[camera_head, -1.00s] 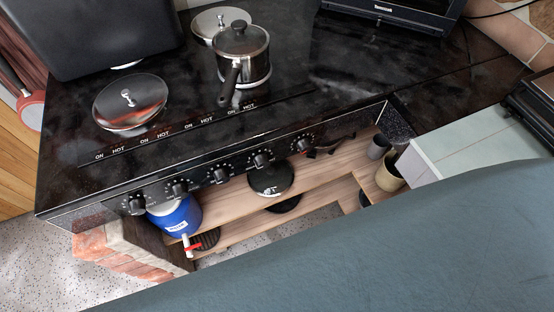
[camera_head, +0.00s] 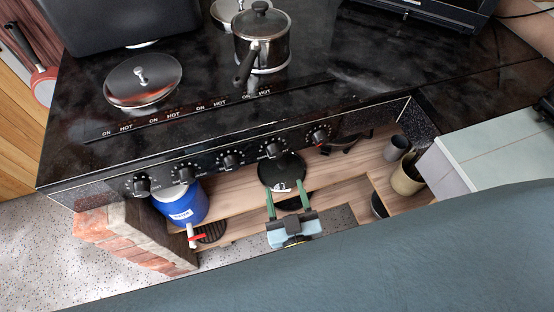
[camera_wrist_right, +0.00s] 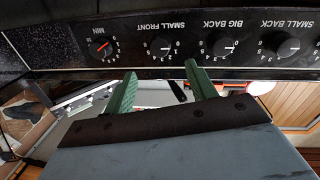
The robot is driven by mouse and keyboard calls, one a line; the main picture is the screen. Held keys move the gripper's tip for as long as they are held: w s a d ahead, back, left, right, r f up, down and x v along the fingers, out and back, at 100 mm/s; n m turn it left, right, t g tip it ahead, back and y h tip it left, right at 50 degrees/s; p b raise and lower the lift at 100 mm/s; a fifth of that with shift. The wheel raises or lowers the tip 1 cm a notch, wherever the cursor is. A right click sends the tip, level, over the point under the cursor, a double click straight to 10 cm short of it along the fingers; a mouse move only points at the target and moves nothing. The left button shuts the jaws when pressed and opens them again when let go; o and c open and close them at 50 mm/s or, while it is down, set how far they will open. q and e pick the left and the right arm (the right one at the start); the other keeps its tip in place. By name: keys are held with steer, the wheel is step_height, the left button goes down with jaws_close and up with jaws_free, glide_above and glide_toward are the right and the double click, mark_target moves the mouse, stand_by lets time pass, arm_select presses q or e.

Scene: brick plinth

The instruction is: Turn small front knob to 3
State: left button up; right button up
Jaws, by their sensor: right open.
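The small front knob (camera_head: 272,147) is a black dial on the stove's dark front panel, second from the right in the head view. In the right wrist view, which is upside down, it (camera_wrist_right: 160,48) sits under the inverted "SMALL FRONT" label. Its exact setting is too small to read. My right gripper (camera_head: 285,188) is open and empty, with green fingers pointing at the panel, below the knob in the head view. In the wrist view the fingertips (camera_wrist_right: 160,70) stand apart on either side of the knob's line, not around it. My left gripper is not in view.
The timer knob (camera_head: 318,134) with a red mark and the big back knob (camera_head: 230,160) flank it. A saucepan (camera_head: 262,42) and a lidded burner (camera_head: 142,80) are on the stovetop. A blue container (camera_head: 182,205) and dark pans (camera_head: 282,170) stand on the wooden shelf below.

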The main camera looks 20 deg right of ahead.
mark_target(276, 156)
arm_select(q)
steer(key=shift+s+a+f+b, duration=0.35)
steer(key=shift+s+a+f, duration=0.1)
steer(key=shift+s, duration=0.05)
arm_select(e)
steer(key=w, duration=0.9)
steer(key=shift+w+d, duration=0.25)
steer(key=shift+d, duration=0.15)
steer(key=shift+c, duration=0.4)
steer(key=c, duration=0.9)
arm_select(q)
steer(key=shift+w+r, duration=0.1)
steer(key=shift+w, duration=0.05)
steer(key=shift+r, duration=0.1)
